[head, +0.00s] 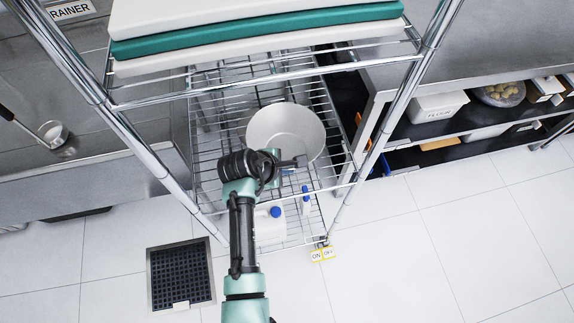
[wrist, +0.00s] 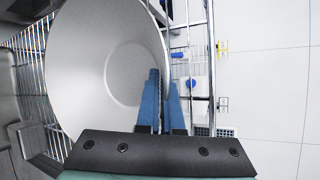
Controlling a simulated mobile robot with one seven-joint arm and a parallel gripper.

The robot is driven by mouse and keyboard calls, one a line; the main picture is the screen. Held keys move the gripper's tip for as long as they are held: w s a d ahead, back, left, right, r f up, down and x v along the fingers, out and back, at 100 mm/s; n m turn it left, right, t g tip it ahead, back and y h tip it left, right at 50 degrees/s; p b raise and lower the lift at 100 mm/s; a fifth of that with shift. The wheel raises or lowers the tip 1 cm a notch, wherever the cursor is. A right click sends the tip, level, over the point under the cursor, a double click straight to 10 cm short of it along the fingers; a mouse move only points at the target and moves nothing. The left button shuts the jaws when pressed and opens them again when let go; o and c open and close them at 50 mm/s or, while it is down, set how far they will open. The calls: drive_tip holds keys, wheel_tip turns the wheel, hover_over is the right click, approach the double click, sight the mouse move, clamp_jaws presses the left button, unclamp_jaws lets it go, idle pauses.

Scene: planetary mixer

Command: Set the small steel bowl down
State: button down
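The steel bowl (head: 278,122) is a pale grey, wide round bowl inside the wire rack in the head view. Its open inside faces the camera. My gripper (head: 301,161) is at the bowl's near right edge. In the wrist view the bowl (wrist: 85,70) fills the left half. My gripper's two blue fingers (wrist: 164,95) are close together, one on each side of the bowl's rim, and look shut on it. I cannot tell whether the bowl's underside touches a wire shelf; its base is hidden.
The wire rack's posts (head: 400,100) stand on both sides. Above, a shelf carries white and green boards (head: 260,30). Bottles with blue caps (head: 276,212) stand lower in the rack. A floor drain (head: 181,275) lies at left. Floor at right is clear.

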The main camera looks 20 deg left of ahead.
drive_tip(key=c, duration=1.1)
unclamp_jaws()
drive_tip(key=shift+f, duration=0.1)
drive_tip(key=p+v, duration=0.1)
drive_tip(key=v, duration=1.1)
